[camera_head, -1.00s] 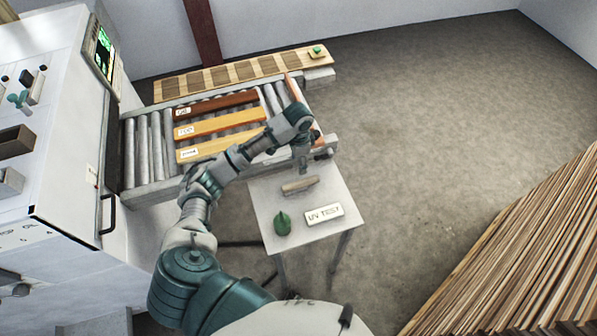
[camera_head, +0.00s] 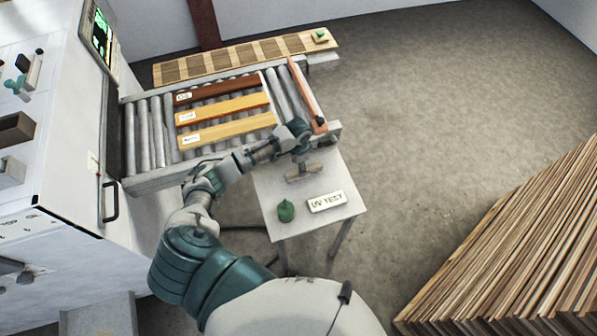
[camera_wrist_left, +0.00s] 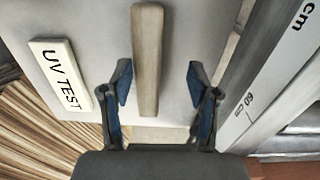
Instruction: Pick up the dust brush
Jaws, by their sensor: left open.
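The dust brush (camera_head: 300,180) appears as a pale wooden bar lying on the small white side table (camera_head: 335,222). In the left wrist view the brush (camera_wrist_left: 147,60) runs lengthwise between the two fingers, with a gap on each side; its bristles cannot be seen. My left gripper (camera_head: 302,166) is just over the brush and partly covers it in the head view. Its blue-padded fingers (camera_wrist_left: 158,85) are apart, with nothing held. My right gripper is not in view.
A UV TEST block (camera_head: 326,201) and a green object (camera_head: 286,211) sit on the table's near part. A ruler (camera_wrist_left: 270,75) shows beside the table in the wrist view. The roller conveyor (camera_head: 157,130) carries wooden boards behind. A large board stack (camera_head: 520,240) stands right.

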